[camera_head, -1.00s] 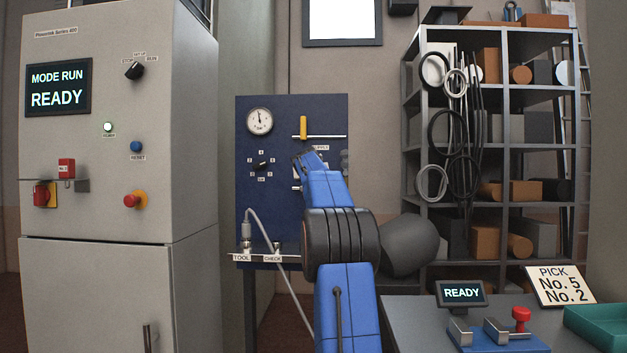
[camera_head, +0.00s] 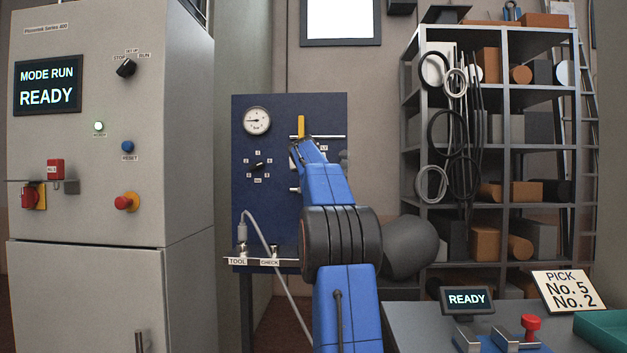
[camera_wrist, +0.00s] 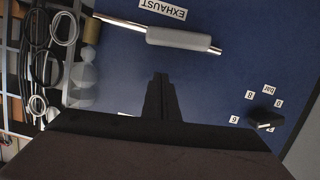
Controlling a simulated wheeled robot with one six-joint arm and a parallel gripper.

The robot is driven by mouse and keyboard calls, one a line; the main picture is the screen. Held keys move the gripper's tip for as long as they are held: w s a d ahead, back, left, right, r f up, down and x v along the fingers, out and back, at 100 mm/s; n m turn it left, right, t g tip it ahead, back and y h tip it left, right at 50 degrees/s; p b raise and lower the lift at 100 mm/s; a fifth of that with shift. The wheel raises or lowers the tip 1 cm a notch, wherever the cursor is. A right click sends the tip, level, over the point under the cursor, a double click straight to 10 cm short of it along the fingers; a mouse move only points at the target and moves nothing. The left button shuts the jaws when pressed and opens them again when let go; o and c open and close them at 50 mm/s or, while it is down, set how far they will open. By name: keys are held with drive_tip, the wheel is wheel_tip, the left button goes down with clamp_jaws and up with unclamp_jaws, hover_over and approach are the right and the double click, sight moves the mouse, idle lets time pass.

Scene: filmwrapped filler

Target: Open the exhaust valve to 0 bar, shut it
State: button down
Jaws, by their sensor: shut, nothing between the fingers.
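The exhaust valve's grey handle (camera_wrist: 180,38) is in the wrist view, lying roughly in line with its bright pipe (camera_wrist: 118,21), beside the upside-down EXHAUST label (camera_wrist: 163,9). My gripper (camera_wrist: 160,80) is shut and empty, apart from the handle, in front of the blue panel (camera_head: 275,215). In the head view my gripper (camera_head: 299,145) is at the panel, just below the yellow handle (camera_head: 301,126), and my arm hides most of the exhaust valve. The round gauge (camera_head: 257,121) has its needle pointing left; its figures are too small to read.
A selector knob (camera_head: 257,165) with numbers sits on the panel. A shelf (camera_head: 270,262) with TOOL and CHECK labels and a cable juts out below. A grey cabinet (camera_head: 100,200) stands left, a storage rack (camera_head: 500,180) right, a table (camera_head: 405,320) front right.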

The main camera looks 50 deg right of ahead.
drive_tip(key=v, duration=1)
